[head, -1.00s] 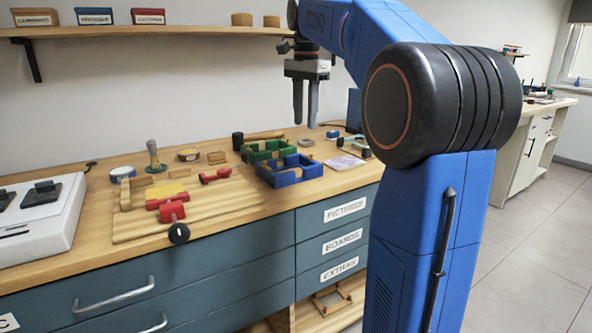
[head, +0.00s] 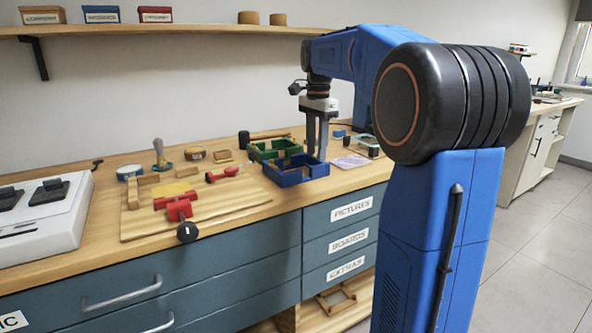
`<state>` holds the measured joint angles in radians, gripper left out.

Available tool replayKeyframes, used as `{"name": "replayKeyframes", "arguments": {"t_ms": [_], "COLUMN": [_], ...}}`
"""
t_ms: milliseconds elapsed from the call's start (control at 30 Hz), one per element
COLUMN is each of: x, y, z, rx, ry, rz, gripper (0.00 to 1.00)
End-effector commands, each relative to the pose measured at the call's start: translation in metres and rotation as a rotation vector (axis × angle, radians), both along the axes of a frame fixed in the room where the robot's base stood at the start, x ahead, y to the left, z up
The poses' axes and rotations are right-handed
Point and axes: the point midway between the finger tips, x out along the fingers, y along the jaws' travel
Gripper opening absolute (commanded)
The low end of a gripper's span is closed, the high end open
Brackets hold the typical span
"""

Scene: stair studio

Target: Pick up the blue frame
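A blue open-topped box-like piece (head: 297,178) with raised walls lies on the wooden bench, right of the board. A smaller blue piece (head: 338,134) lies behind it to the right. I cannot tell for sure which is the blue frame. My gripper (head: 317,156) points straight down at the back right of the larger blue piece. Its two fingers are apart with a gap between them, and nothing shows held. The tips overlap the blue piece's far wall in the picture; I cannot tell whether they touch it.
A green box-like piece (head: 274,151) stands just behind the blue one. A lilac sheet (head: 350,161) lies to the right. A shelf (head: 180,29) runs along the wall above.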

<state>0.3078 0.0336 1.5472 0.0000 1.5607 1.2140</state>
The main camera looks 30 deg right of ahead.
Motion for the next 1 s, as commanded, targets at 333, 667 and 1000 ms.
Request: {"name": "replayKeyframes", "arguments": {"t_ms": [333,667,1000], "x": [-0.003,-0.004,-0.004], "y": [0.002,0.002,0.002], "z": [-0.027,-0.06,-0.061], "rx": [0.001,0.0,0.0], "ry": [0.002,0.0,0.0], "rz": [0.0,0.0,0.0], "gripper": [0.35,0.35,0.09]}}
